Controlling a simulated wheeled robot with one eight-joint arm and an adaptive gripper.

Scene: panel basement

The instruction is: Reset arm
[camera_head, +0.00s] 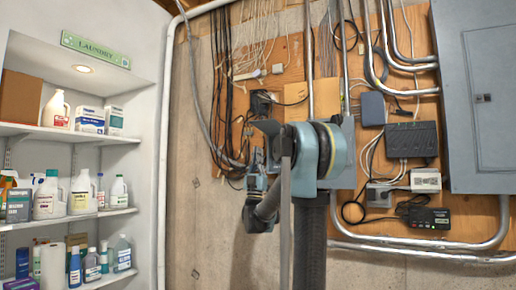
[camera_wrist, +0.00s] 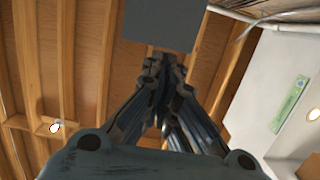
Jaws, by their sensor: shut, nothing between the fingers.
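My gripper (camera_wrist: 164,66) points up toward the ceiling in the wrist view. Its two dark fingers meet at the tips, and nothing is held between them. In the head view my arm stands folded in the middle of the picture, in front of the wall panel. The gripper is small and partly hidden there by my own arm links, so its fingertips are hard to make out.
Shelves (camera_head: 80,134) of bottles and boxes stand at left under a laundry sign (camera_head: 95,48), also in the wrist view (camera_wrist: 290,104). A wooden board (camera_head: 290,95) with cables and conduits is behind my arm. A grey electrical cabinet (camera_head: 485,100) is at right. Wooden ceiling beams (camera_wrist: 65,60) are overhead.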

